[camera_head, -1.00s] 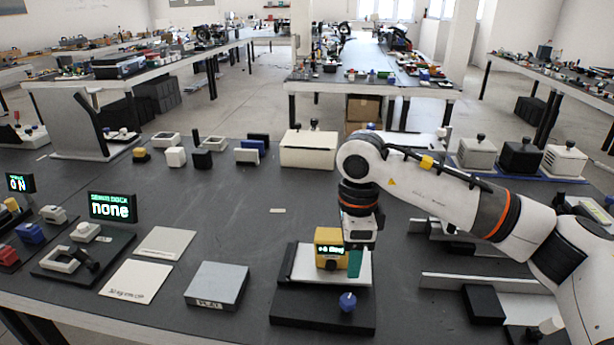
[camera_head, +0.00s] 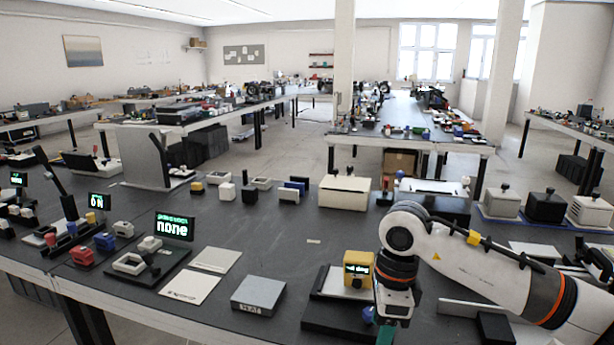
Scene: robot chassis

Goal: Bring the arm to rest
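My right arm (camera_head: 490,265) comes in from the right and bends down at the wrist. My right gripper (camera_head: 386,334) points down at the front of the table, just right of a blue knob (camera_head: 368,314). Its fingertips are green and run close to the lower picture edge, so its opening cannot be made out. A yellow box with a small green display (camera_head: 358,268) stands on a light plate on a black base (camera_head: 325,315), behind and left of the gripper. The gripper looks apart from the yellow box. My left gripper is not in view.
A grey block (camera_head: 258,293), light panels (camera_head: 190,286) and a display reading "none" (camera_head: 174,226) lie to the left. A white box (camera_head: 344,192) and several lidded canisters (camera_head: 546,207) stand behind. Metal rails (camera_head: 460,308) lie under the arm. The table middle is clear.

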